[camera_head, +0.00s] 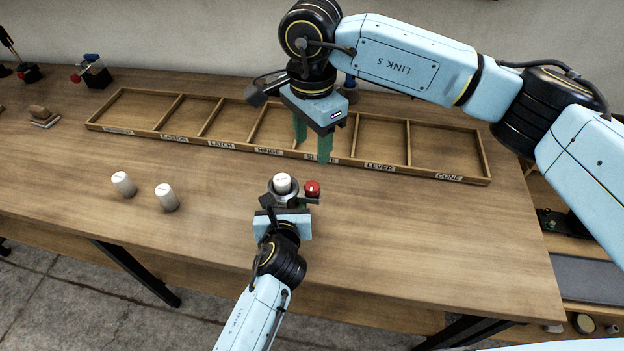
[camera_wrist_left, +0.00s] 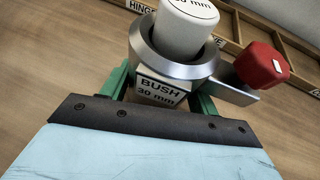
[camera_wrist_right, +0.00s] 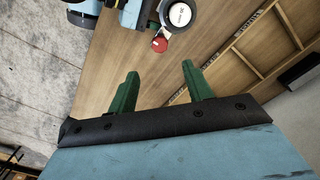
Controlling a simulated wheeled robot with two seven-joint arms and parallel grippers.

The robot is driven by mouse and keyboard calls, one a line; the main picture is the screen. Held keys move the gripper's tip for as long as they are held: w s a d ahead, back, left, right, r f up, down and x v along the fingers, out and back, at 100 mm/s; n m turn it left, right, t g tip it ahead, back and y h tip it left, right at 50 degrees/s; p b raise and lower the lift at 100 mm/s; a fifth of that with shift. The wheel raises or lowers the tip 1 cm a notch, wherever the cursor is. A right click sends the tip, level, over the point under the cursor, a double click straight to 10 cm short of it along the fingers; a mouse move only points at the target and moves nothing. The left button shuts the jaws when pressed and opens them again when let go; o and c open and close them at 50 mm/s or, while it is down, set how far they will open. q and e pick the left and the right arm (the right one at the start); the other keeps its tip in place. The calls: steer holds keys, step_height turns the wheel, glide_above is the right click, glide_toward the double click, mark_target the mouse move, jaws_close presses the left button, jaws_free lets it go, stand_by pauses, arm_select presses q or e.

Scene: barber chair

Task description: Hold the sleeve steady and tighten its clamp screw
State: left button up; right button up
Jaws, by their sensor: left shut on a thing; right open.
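The sleeve is a metal ring (camera_wrist_left: 175,62) with a label reading BUSH 30 mm; a white cylinder (camera_head: 282,184) marked 30 mm stands in it. Its clamp screw has a red knob (camera_head: 312,188) on the right side, also plain in the left wrist view (camera_wrist_left: 262,65). My left gripper (camera_head: 283,208) is shut on the sleeve from the front, with green fingers at both sides. My right gripper (camera_head: 312,145) is open and empty, fingers pointing down above the tray, behind the sleeve and apart from the knob. The sleeve and knob also show in the right wrist view (camera_wrist_right: 160,44).
A wooden tray (camera_head: 400,172) with labelled compartments lies behind the sleeve. Small devices with red parts (camera_head: 93,72) sit at the back left. The table right of the sleeve is clear.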

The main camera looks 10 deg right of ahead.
mark_target(312, 185)
step_height(312, 185, down, 12)
steer(key=shift+r, duration=0.25)
steer(key=c, duration=1)
